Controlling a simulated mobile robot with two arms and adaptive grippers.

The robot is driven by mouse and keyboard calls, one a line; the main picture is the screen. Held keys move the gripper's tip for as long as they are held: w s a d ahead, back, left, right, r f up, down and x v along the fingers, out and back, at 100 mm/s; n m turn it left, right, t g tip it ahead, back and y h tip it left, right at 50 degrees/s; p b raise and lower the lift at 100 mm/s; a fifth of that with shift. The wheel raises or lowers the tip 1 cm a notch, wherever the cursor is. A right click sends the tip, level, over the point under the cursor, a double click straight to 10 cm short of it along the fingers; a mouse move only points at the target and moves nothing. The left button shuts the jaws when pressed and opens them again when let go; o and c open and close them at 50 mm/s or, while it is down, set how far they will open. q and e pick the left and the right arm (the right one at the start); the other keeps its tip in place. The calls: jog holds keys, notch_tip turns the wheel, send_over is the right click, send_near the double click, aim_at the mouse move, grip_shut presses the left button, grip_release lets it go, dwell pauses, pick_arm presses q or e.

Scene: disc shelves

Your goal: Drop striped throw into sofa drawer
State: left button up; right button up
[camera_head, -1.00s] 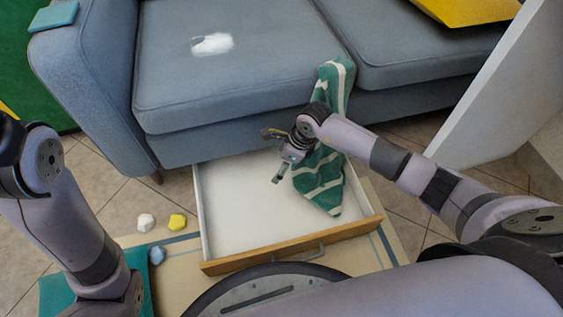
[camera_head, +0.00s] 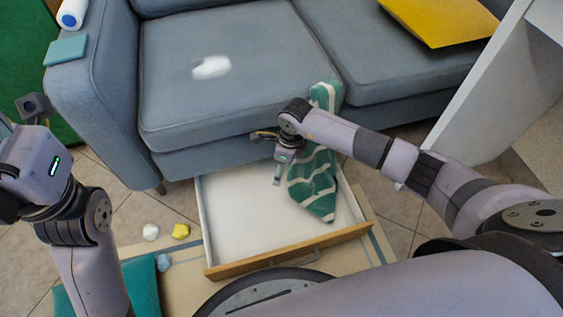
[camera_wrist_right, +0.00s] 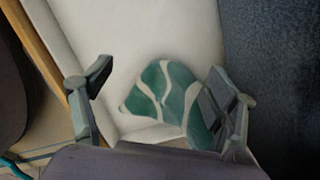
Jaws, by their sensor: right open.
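The green and white striped throw (camera_head: 315,180) drapes from the sofa seat's front edge, and its lower part is in or over the open sofa drawer (camera_head: 235,215). Whether the lower end touches the drawer floor is unclear. My right gripper (camera_head: 268,158) is open above the drawer, just left of the throw. In the right wrist view, the throw (camera_wrist_right: 180,95) shows beyond and between the open fingers (camera_wrist_right: 155,85), partly hidden by the right finger. My left gripper (camera_head: 32,108) is at the left edge, partly visible, away from the drawer; its jaw state is unclear.
The blue-grey sofa (camera_head: 220,90) stands behind the drawer, with a white patch (camera_head: 211,67) on its seat. A yellow cushion (camera_head: 440,20) lies at the upper right. White (camera_head: 151,232) and yellow (camera_head: 181,231) lumps lie left of the drawer. A white panel (camera_head: 465,95) stands right.

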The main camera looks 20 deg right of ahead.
notch_tip(320, 180, up, 12)
jog(key=d, duration=0.1)
jog(key=shift+s+d, duration=0.25)
jog(key=shift+s, duration=0.2)
jog(key=shift+f, duration=0.1)
